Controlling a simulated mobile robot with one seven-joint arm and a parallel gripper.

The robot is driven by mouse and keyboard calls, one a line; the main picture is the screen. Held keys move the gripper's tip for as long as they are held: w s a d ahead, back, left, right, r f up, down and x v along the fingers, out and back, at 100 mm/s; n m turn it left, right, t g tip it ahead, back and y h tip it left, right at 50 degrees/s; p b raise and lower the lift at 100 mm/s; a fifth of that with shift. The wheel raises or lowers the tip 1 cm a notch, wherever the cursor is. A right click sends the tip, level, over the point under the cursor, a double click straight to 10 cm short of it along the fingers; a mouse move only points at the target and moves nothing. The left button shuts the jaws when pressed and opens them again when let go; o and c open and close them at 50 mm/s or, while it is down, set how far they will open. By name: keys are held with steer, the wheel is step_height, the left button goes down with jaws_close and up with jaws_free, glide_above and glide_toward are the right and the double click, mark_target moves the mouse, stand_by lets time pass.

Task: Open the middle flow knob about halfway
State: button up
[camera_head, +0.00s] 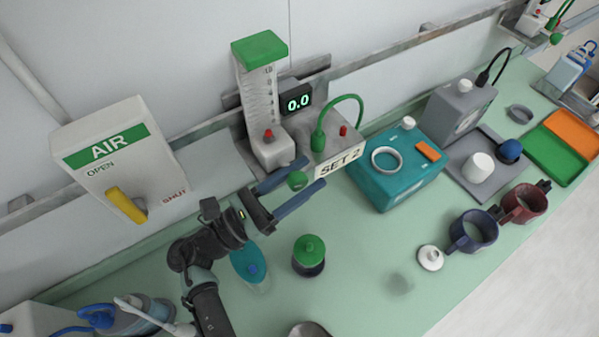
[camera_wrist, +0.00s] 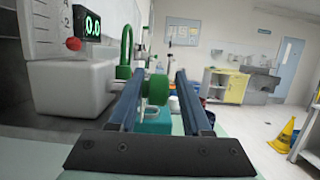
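The SET 2 flow station has a clear scaled tube with a green cap (camera_head: 258,48), a display (camera_head: 297,102) reading 0.0, and a label (camera_head: 339,161) reading SET 2. Its green flow knob (camera_head: 297,180) sticks out at the front, below the tube. My gripper (camera_head: 314,172) is open, with one blue finger on each side of the knob. In the wrist view the green knob (camera_wrist: 157,89) lies between the fingers, closer to the left one. I cannot tell whether that finger touches it. The display (camera_wrist: 88,24) shows 0.0 there too.
An AIR box (camera_head: 112,158) with a yellow lever (camera_head: 126,205) is on the wall at left. A green-lidded jar (camera_head: 309,254) stands on the counter below my gripper. A teal device (camera_head: 395,172) stands to the right.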

mark_target(302, 176)
steer(key=shift+r, duration=0.1)
steer(key=shift+w+a+r, duration=0.1)
steer(key=shift+r, duration=0.4)
step_height(302, 176, up, 9)
stand_by(0.3)
